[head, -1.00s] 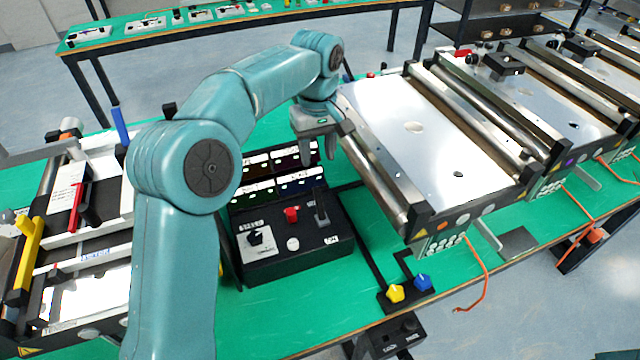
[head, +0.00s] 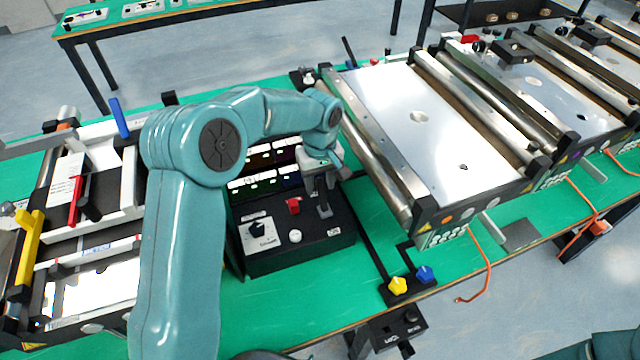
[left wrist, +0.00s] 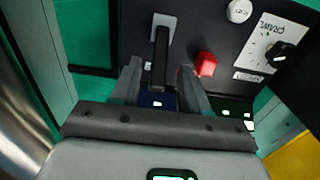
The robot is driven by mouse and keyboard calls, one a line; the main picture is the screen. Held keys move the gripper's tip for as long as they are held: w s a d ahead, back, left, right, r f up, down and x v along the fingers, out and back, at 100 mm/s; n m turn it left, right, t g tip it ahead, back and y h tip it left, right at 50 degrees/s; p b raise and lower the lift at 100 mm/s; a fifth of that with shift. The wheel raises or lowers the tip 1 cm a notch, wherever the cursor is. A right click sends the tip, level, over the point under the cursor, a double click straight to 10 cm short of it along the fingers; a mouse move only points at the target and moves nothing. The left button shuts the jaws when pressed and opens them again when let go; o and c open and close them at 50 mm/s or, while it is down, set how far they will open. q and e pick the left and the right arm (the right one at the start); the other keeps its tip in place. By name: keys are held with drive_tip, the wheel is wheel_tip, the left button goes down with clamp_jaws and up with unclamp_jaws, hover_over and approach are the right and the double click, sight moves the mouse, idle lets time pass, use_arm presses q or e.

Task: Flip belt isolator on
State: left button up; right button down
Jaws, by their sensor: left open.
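The black control box (head: 300,252) stands on the green bench and carries a black lever switch, probably the belt isolator. In the left wrist view the lever (left wrist: 161,50) rises from a grey plate, and its lower end reaches between my two fingers. Contact with the fingers cannot be told. My left gripper (head: 322,196) is over the right part of the box, open, and mostly hides the lever in the head view. It also shows in the left wrist view (left wrist: 160,86), with a finger on each side of the lever. My right gripper is not in view.
Beside the lever are a red button (head: 293,206), a white button (head: 295,236) and a black rotary knob (head: 257,229). A conveyor (head: 405,120) stands close on the right. Yellow (head: 398,285) and blue (head: 424,274) knobs sit near the front edge.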

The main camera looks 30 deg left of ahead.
use_arm(q)
drive_tip(key=shift+f, duration=0.65)
drive_tip(key=shift+w+f, duration=0.15)
drive_tip(key=shift+f, duration=0.45)
clamp_jaws()
